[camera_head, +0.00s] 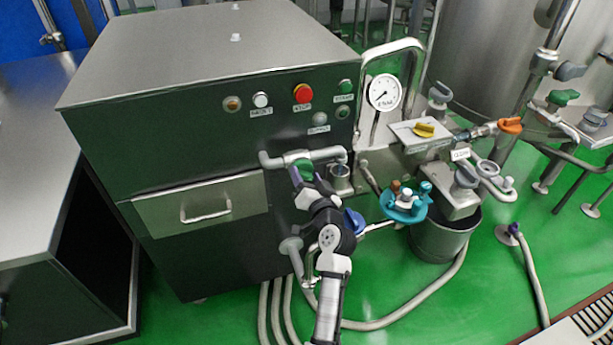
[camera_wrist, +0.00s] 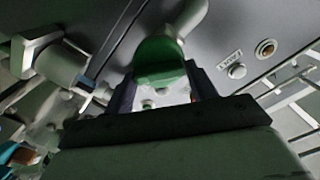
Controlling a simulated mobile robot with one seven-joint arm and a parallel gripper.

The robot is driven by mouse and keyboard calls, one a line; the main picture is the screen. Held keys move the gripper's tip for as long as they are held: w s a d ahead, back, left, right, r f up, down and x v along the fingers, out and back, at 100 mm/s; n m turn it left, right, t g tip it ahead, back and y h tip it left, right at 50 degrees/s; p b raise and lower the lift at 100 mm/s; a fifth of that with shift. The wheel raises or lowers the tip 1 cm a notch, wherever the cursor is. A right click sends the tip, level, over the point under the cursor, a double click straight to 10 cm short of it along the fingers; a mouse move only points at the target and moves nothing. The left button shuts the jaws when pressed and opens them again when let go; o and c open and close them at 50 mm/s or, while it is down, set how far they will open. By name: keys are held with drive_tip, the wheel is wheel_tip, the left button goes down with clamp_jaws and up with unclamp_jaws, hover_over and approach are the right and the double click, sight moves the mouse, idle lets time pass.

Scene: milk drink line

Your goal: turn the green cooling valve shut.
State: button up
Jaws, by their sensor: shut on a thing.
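The green valve handle (camera_head: 304,164) sits on a grey pipe (camera_head: 325,154) at the front of the dark cabinet in the head view. My gripper (camera_head: 302,174) reaches up to it from below and is shut on it. In the wrist view the green handle (camera_wrist: 158,58) stands between the two fingers of my gripper (camera_wrist: 160,85), and its lower part is between them. The fingers and wrist hide part of the handle and the valve body in the head view, so its exact angle is hard to tell.
The dark cabinet (camera_head: 200,140) with a drawer (camera_head: 203,208) is close to the left of my arm. A blue handle (camera_head: 353,221), a grey bucket (camera_head: 441,240) and a gauge (camera_head: 384,92) are to the right. Hoses (camera_head: 400,310) lie on the green floor.

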drive_tip(key=m+p, duration=0.2)
drive_tip(key=m, duration=0.3)
drive_tip(key=shift+m, duration=0.3)
drive_tip(key=m+p, duration=0.1)
drive_tip(key=m, duration=0.1)
drive_tip(key=m+p, duration=0.1)
drive_tip(key=m, duration=0.2)
drive_tip(key=shift+d+f, duration=0.1)
drive_tip(key=shift+f, duration=0.1)
drive_tip(key=shift+m, duration=0.3)
drive_tip(key=o, duration=0.9)
drive_tip(key=b+v, duration=0.3)
drive_tip(key=v, duration=1)
drive_tip(key=shift+s+d, duration=0.1)
drive_tip(key=shift+s, duration=0.25)
drive_tip(key=shift+r, duration=0.1)
